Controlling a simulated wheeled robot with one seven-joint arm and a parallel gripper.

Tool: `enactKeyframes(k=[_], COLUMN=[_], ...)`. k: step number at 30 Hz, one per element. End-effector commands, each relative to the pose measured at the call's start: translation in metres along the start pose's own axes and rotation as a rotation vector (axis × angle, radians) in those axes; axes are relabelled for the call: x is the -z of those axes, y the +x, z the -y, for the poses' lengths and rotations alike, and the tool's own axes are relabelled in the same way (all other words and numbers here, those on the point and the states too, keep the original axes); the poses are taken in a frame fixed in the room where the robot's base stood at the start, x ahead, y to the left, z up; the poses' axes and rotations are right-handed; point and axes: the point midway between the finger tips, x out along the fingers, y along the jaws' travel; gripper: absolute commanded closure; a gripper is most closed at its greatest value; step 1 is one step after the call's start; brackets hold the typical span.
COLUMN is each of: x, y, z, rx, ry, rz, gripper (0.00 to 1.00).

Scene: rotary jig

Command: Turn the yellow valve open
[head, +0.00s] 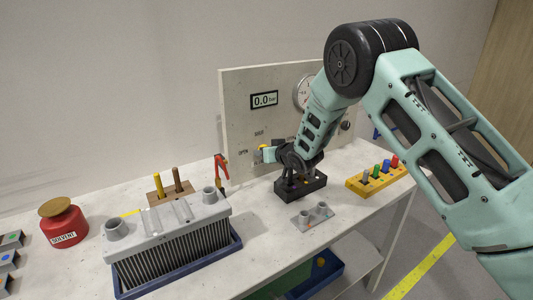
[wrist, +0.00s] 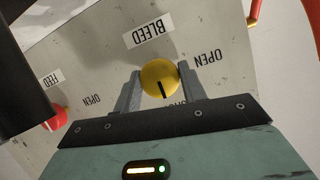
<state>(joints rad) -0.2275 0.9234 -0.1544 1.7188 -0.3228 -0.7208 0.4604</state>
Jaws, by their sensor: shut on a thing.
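In the wrist view the panel appears upside down, with OPEN printed to the right of the knob. The pointer line runs toward the gripper side, near a label that is mostly hidden. My gripper (wrist: 160,90) is shut on the knob, one finger on each side. In the head view the yellow valve (head: 262,150) shows only in part beside my gripper (head: 266,155).
A red knob (wrist: 58,118) under a FEED label sits left in the wrist view. The panel display (head: 265,100) reads 0.0 bar. A black block (head: 300,188), grey finned unit (head: 170,235), yellow peg rack (head: 376,178) and red solvent pot (head: 64,224) stand on the table.

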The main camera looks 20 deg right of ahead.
Motion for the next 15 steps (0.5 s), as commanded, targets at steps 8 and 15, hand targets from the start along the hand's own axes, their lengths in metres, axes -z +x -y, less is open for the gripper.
enactKeyframes(k=[8, 15], x=[-0.0036, -0.0075], y=[0.0017, 0.003], z=[0.0001, 0.0011], rx=[-0.031, -0.099], ry=[-0.079, -0.248], rz=[-0.007, -0.019], gripper=[0.82, 0.82])
